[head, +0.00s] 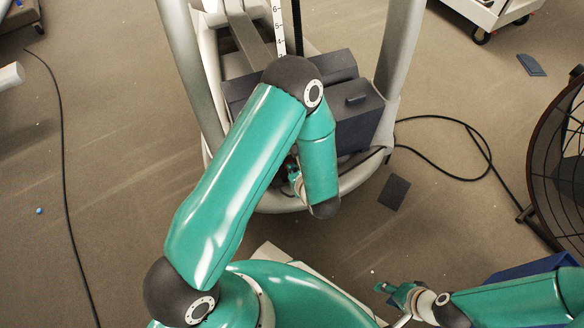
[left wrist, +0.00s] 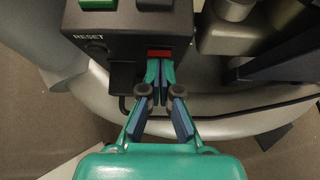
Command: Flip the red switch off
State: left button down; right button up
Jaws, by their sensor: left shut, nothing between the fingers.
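The red switch (left wrist: 160,53) is on the lower edge of a dark control box (left wrist: 125,42) in the left wrist view. My left gripper (left wrist: 160,66) is shut and empty. Its fingertips are right at the switch and overlap its lower part; I cannot tell whether they touch it. In the head view my left gripper (head: 292,172) is small and partly hidden by my arm, and the switch cannot be made out. My right gripper (head: 388,291) is low in the head view, away from the machine; its fingers are too small to judge.
A green button (left wrist: 98,4) and a RESET label are on the same box. The elliptical's grey frame (head: 397,60) surrounds the work area. A fan (head: 565,165) stands at the right. Black cables (head: 64,170) and a dark flat piece (head: 394,192) lie on the floor.

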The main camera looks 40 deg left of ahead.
pick_arm(q)
jog(key=shift+w+a+r, duration=0.1)
jog(key=shift+w+a, duration=0.05)
jog(key=shift+a, duration=0.05)
jog(key=shift+r, duration=0.8)
